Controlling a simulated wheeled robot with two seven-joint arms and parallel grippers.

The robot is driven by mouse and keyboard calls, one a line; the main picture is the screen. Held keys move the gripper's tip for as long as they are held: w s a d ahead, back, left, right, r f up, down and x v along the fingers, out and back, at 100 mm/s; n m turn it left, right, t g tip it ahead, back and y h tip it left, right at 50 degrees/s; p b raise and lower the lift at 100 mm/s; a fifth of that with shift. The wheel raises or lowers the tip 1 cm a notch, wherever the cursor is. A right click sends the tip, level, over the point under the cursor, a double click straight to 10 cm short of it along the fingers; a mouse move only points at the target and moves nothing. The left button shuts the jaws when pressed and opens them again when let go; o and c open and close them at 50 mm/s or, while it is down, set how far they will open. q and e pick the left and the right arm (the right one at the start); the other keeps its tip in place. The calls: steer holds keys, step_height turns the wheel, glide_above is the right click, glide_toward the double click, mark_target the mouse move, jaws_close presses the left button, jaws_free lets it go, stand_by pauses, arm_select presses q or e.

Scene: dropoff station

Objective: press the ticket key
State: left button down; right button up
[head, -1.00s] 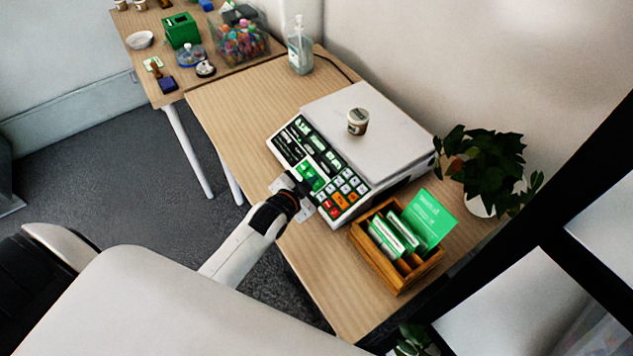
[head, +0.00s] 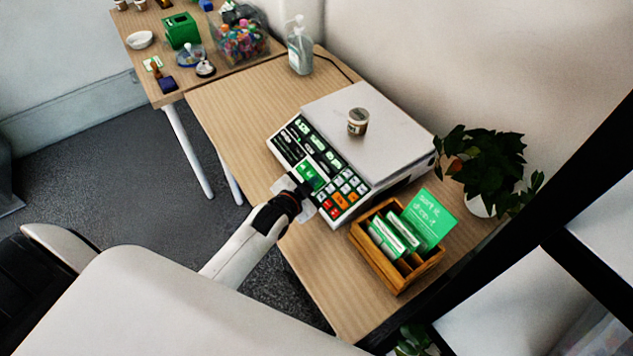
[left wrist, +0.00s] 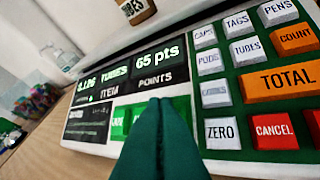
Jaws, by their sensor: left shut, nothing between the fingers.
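The white counter scale (head: 352,213) stands on the wooden table, its keypad facing my left arm. A large green key (head: 309,173), which looks like the ticket key, sits left of the number and item keys. My left gripper (head: 303,188) is shut and empty at the near edge of the keypad, close to this key. In the left wrist view the shut dark fingers (left wrist: 160,104) cover the middle of the green key (left wrist: 119,122), so its lettering is mostly hidden. I cannot tell whether they touch it. The display (left wrist: 157,58) above reads "65 pts". My right gripper is not in view.
A small labelled jar (head: 358,121) stands on the scale's plate. A wooden box (head: 377,264) with green cards sits right of the keypad, near a potted plant (head: 487,165). A pump bottle (head: 299,50) stands at the back.

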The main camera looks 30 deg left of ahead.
arm_select(q)
steer(key=shift+w+d+f, duration=0.1)
steer(key=shift+f, duration=0.25)
stand_by(0.4)
steer(key=shift+r, duration=0.1)
steer(key=shift+s+r+p, duration=0.3)
steer(key=shift+r+p, duration=0.3)
steer(key=shift+p, duration=0.2)
steer(key=r+p, duration=0.1)
steer(key=s+a+r+p, duration=0.1)
steer(key=r+p, duration=0.2)
steer(key=p, duration=0.1)
steer(key=shift+s+a+r, duration=0.2)
steer(key=shift+s+r, duration=0.1)
steer(key=shift+s, duration=0.05)
stand_by(0.3)
stand_by(0.4)
